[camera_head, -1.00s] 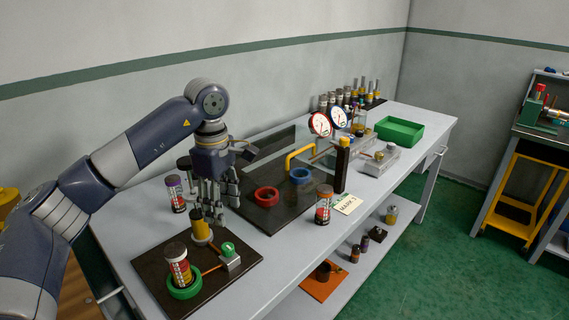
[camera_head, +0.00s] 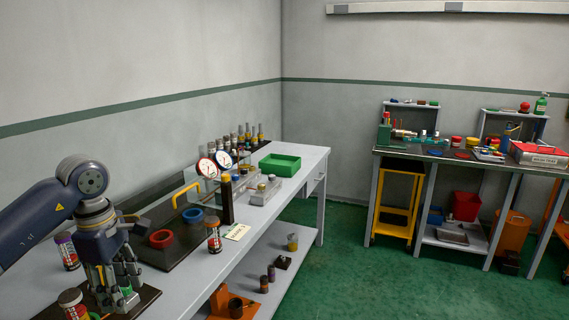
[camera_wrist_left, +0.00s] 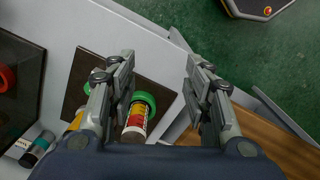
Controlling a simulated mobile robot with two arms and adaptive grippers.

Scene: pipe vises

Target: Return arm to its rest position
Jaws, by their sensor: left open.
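My left arm (camera_head: 35,222) comes in from the left in the head view. Its gripper (camera_head: 118,296) points down above the near end of the workbench. In the left wrist view the gripper (camera_wrist_left: 158,75) has its two fingers wide apart, with nothing between the tips. A labelled can (camera_wrist_left: 135,124) stands in a green ring (camera_wrist_left: 146,100) on a dark board (camera_wrist_left: 108,75), below and beside the left-hand finger. The can also shows in the head view (camera_head: 73,303), at the left of the gripper. The gripper hides part of the board. My right arm is out of view.
The workbench (camera_head: 207,265) holds a red ring (camera_head: 161,238), a blue ring (camera_head: 192,214), a labelled can (camera_head: 214,236), two gauges and a green tray (camera_head: 279,164). A second bench (camera_head: 466,157) stands at the back right. Green floor between them is open.

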